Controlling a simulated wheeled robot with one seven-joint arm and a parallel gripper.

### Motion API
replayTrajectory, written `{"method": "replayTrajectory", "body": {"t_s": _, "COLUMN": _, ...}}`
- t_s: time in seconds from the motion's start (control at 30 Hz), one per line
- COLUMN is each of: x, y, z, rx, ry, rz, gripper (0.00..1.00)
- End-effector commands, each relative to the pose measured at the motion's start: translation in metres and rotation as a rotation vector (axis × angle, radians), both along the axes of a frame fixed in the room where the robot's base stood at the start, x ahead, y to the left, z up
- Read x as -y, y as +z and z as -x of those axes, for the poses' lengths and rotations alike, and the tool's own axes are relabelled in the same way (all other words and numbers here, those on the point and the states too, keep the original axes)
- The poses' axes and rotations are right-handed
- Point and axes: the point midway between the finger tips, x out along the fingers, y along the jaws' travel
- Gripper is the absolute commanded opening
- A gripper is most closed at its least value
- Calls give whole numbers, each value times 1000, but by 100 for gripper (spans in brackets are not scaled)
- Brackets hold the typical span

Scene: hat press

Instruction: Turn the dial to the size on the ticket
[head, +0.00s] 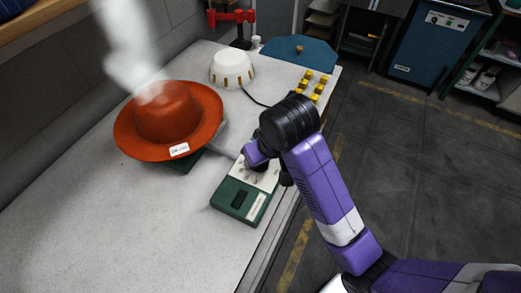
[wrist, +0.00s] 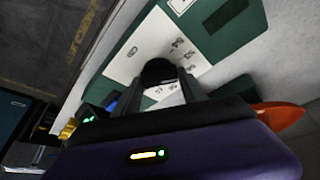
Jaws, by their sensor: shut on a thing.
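The green control box (head: 236,205) with a pale dial plate stands near the table's right edge. My gripper (head: 258,164) is over the plate and shut on the dial, which it mostly hides in the head view. In the wrist view the dark round dial (wrist: 158,69) sits between my fingers (wrist: 160,85), with printed marks around it on the white plate (wrist: 138,50). The marks are too small to read, and I cannot tell where the dial points. A small white ticket (head: 179,150) lies on the orange hat's brim; its print is not legible.
The orange hat (head: 165,112) sits on a green base left of the box, with steam above it. A white dome (head: 232,68), yellow blocks (head: 309,84) and a red clamp-like tool (head: 232,17) stand farther back. The table's left front is clear.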

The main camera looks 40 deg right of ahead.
Motion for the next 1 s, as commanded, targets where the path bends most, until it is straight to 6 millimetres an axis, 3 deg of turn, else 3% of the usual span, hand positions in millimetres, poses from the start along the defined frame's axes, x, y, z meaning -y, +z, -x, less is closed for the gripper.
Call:
{"method": "replayTrajectory", "body": {"t_s": 0.4, "x": -1, "y": 2, "z": 1, "rx": -4, "ry": -205, "rz": 0, "gripper": 9}}
{"method": "replayTrajectory", "body": {"t_s": 0.97, "x": 0, "y": 1, "z": 0, "rx": 1, "ry": -240, "rz": 0, "gripper": 9}}
{"method": "replayTrajectory", "body": {"t_s": 1.0, "x": 0, "y": 1, "z": 0, "rx": 1, "ry": -240, "rz": 0, "gripper": 51}}
